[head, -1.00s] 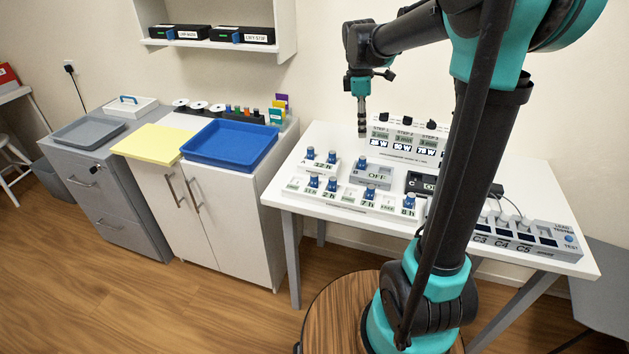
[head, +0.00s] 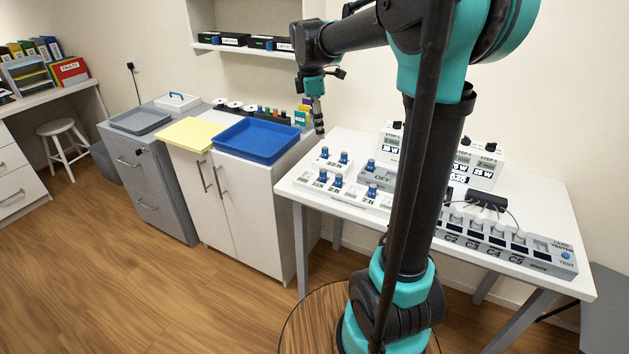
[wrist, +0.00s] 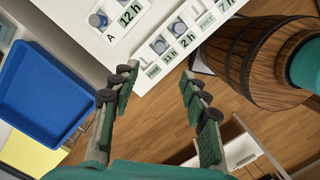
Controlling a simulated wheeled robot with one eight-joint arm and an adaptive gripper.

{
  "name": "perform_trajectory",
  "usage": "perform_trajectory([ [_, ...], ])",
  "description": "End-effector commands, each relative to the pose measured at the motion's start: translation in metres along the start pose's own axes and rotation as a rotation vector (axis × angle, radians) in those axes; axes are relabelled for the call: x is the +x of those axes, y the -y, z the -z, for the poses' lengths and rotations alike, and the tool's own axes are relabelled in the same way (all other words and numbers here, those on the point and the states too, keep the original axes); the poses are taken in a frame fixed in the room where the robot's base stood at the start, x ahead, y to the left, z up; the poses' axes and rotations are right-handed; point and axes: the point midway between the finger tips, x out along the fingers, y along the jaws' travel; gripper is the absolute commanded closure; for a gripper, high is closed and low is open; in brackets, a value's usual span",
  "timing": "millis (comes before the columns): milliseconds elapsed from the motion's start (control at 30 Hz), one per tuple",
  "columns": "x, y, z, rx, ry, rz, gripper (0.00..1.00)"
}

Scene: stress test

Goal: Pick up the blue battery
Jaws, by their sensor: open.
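Several small blue-topped cylinders that look like batteries stand upright in white labelled holders on the table. One blue cylinder (head: 322,176) is at the front left of the table, another (head: 344,157) behind it, and one (head: 372,190) further right. I cannot tell which one is the task's blue battery. In the wrist view a blue top (wrist: 98,20) sits beside the 12 h label and another (wrist: 160,45) near the 11 h label. My gripper (head: 319,131) points down above the table's back left edge. In the wrist view my gripper (wrist: 158,84) is open and empty, its fingers well apart.
A blue tray (head: 238,153) and a yellow sheet lie on the white cabinet left of the table (head: 290,184). A grey tray (head: 140,119) is on the grey drawers. A labelled panel (head: 480,160) and a tester (head: 566,262) are on the table, partly behind my arm.

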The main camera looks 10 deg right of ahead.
Motion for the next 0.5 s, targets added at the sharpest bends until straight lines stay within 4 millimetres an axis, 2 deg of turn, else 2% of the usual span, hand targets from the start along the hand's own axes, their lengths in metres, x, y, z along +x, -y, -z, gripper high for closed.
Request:
perform_trajectory([
  [300, 0.062, 0.0, 0.0, 0.002, 0.0, 0.0, 0.55],
  [500, 0.097, 0.0, 0.0, 0.001, 0.0, 0.0, 0.55],
])
